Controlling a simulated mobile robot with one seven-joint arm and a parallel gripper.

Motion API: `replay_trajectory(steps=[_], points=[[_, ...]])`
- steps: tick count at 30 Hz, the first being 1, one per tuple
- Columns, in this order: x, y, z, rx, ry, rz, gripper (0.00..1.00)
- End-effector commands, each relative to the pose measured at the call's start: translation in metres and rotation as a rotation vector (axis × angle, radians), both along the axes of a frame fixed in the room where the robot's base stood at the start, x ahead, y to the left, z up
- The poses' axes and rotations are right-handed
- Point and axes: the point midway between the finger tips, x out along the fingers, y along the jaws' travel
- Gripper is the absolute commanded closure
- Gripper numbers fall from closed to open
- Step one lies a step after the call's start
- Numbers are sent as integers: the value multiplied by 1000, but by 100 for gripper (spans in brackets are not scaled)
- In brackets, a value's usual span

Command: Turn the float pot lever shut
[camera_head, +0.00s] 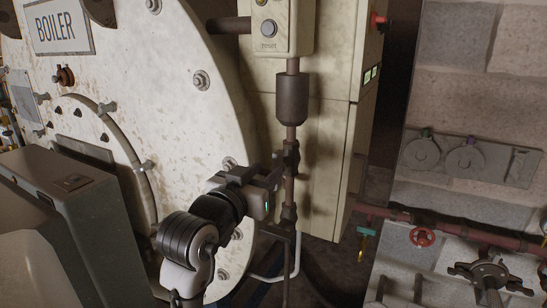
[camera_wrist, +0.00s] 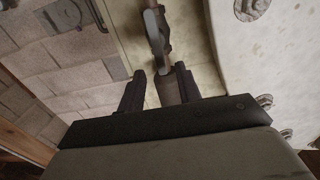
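The float pot (camera_head: 292,97) looks like a dark cylinder on a vertical brown pipe beside the round white boiler front. Dark fittings sit below it on the pipe, one just under it (camera_head: 290,155) and one lower down (camera_head: 289,213). I cannot tell for sure which part is the lever. My gripper (camera_head: 276,178) is beside the pipe, between these fittings. In the wrist view my gripper's fingers (camera_wrist: 161,88) are apart, with a grey-brown cylinder (camera_wrist: 168,92) showing between them and a fitting on the pipe (camera_wrist: 156,38) beyond. I see no clear contact.
A panel with a reset button (camera_head: 268,28) is above the float pot. The boiler front (camera_head: 165,85) with its bolts is close on the left. At right are a red pipe (camera_head: 385,211), a red handwheel (camera_head: 422,236) and a green-handled valve (camera_head: 365,238).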

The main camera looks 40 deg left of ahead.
Motion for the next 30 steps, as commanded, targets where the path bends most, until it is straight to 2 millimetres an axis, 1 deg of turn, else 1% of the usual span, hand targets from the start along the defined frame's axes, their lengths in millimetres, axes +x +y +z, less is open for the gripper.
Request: replay_trajectory(steps=[1,3,6,9,13,20,28,30], points=[[10,3,3,-3,2,-1,66],[22,5,2,-1,3,-1,66],[35,8,2,0,1,-1,66],[42,11,1,0,1,1,66],[47,11,0,1,0,1,66],[47,12,0,1,-1,1,66],[47,12,0,1,-1,1,100],[47,12,0,1,0,1,100]])
